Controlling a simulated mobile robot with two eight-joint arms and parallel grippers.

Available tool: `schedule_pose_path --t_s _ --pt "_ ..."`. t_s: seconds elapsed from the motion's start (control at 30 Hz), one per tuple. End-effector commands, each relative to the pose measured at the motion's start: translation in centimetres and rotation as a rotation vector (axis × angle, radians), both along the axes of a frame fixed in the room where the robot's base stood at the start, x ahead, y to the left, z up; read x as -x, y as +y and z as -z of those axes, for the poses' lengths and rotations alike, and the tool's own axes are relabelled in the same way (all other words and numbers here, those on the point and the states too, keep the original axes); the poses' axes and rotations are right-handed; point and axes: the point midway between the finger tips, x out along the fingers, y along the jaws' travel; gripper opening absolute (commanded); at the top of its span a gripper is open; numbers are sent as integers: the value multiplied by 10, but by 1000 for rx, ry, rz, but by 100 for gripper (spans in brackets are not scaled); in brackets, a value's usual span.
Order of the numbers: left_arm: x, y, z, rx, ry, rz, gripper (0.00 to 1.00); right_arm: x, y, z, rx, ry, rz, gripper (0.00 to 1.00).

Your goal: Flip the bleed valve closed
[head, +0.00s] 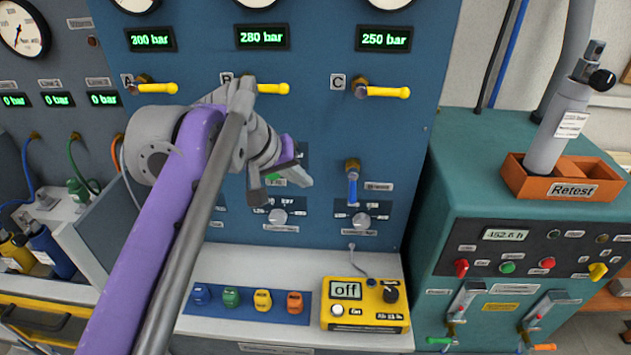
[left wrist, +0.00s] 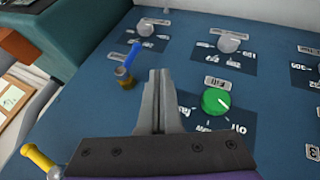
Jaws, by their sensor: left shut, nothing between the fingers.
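A small valve with a blue lever (head: 352,188) sits on the blue panel, right of my left gripper. Its lever hangs straight down from a brass body; the label beside it is too small to read, so I cannot confirm that it is the bleed valve. The blue lever (left wrist: 133,54) also shows in the left wrist view, beyond the fingers and to their left. My left gripper (head: 280,187) is shut and empty in front of the panel, apart from the lever. Its closed fingers (left wrist: 160,98) show in the left wrist view. My right gripper is not in view.
Yellow-handled valves (head: 388,92) line the panel above. A green knob (left wrist: 216,101) lies near the fingers, with grey knobs (head: 361,220) lower down. A yellow meter reading off (head: 365,305) stands on the bench below. A teal cabinet (head: 480,150) stands at the right.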

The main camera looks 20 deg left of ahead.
Motion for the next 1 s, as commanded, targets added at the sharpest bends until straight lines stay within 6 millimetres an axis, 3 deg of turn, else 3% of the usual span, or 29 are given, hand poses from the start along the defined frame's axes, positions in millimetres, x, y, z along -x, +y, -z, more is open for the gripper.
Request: schedule_pose_path --t_s 0.4,0.7,1.0 --pt "-49 -22 70 0 0 2 0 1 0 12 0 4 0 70" --pt "-64 -54 66 0 0 2 0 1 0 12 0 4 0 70" --pt "-65 -57 66 -1 0 0 0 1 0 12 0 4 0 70"
